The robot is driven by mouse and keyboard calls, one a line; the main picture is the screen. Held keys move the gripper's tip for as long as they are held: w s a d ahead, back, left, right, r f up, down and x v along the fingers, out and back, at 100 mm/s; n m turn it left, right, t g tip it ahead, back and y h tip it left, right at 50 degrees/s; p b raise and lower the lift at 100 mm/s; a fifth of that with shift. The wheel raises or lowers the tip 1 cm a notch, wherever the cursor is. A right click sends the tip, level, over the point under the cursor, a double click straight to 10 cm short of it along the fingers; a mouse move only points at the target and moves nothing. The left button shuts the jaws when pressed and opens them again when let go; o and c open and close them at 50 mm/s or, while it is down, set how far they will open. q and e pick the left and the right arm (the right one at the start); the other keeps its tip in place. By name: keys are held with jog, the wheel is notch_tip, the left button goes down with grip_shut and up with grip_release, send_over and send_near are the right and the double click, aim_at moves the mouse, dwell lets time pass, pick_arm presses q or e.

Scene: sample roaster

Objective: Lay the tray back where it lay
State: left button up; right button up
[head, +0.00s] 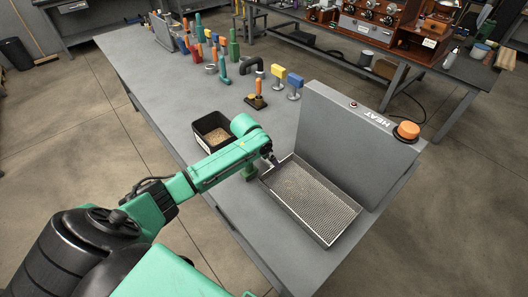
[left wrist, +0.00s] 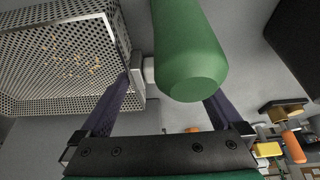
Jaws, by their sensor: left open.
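The perforated metal tray (head: 312,202) lies on the grey table in front of the upright grey HEAT panel. Its green handle (head: 250,174) sticks out at the tray's left end, partly hidden by my left arm. In the left wrist view the tray's mesh (left wrist: 55,62) fills the upper left, with a few tan specks on it. The thick green handle (left wrist: 188,50) shows between the two dark fingers of my left gripper (left wrist: 160,105). The gripper is open, its fingers spread on either side of the handle; contact cannot be told. In the head view my left gripper (head: 271,158) is small and dark.
Several coloured tools stand farther back. The table's front edge is close to the tray.

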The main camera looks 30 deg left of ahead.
pick_arm(q)
jog(key=v, duration=1.1)
